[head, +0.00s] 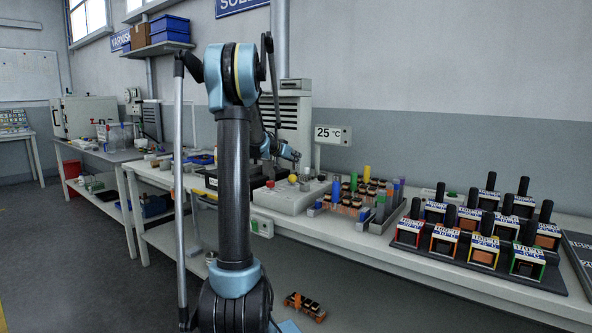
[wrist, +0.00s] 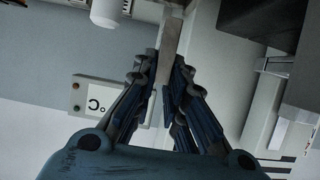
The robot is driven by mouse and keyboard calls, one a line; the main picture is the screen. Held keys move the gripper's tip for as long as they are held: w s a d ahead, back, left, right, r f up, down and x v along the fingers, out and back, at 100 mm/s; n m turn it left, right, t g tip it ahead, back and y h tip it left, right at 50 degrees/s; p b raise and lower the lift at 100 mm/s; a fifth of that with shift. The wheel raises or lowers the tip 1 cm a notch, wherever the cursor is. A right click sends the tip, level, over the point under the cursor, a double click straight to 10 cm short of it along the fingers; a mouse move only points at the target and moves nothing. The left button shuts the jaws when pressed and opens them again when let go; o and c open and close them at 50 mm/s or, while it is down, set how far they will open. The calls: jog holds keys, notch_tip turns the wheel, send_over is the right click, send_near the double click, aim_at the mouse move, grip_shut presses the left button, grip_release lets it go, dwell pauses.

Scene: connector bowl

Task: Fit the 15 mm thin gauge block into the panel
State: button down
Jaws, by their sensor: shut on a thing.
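My gripper (wrist: 168,85) is shut on a thin grey bar-shaped block (wrist: 172,48), which sticks out beyond the fingertips in the wrist view. The block's far end lies near the top edge of that view. In the head view my gripper (head: 290,153) is partly hidden behind my own arm, above the bench, and the block is too small to make out. A light grey raised unit (head: 294,197) with small knobs on top stands on the bench below it; I cannot tell whether this is the panel.
Several coloured blocks and cylinders stand in racks (head: 380,208) right of the grey unit. Labelled black holders (head: 483,257) fill the bench's right part. An orange-black item (head: 305,306) is low in front.

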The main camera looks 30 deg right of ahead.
aim_at(294, 165)
notch_tip(294, 165, down, 4)
jog(key=shift+f, duration=0.1)
jog(key=c, duration=1.6)
grip_release()
jog(key=shift+c, duration=0.2)
jog(key=v, duration=1.2)
jog(key=s+a+f+n+y, duration=0.35)
jog(key=s+a, duration=0.55)
jog(key=a, duration=0.3)
jog(key=s+a+f+n+y, duration=0.3)
jog(key=s+a+f, duration=0.2)
jog(key=s+a, duration=0.55)
jog(key=s+a+f+n+g+y, duration=0.1)
jog(key=s+a+f+n+y, duration=0.1)
jog(key=s+a+f, duration=0.5)
jog(key=s+a+f+n+g+y, duration=0.1)
jog(key=s+a+f+n+y, duration=0.2)
jog(key=s+a, duration=0.8)
notch_tip(294, 165, down, 4)
jog(key=shift+s+n+g+y, duration=0.2)
jog(key=shift+n+g+y, duration=0.2)
jog(key=shift+n, duration=0.65)
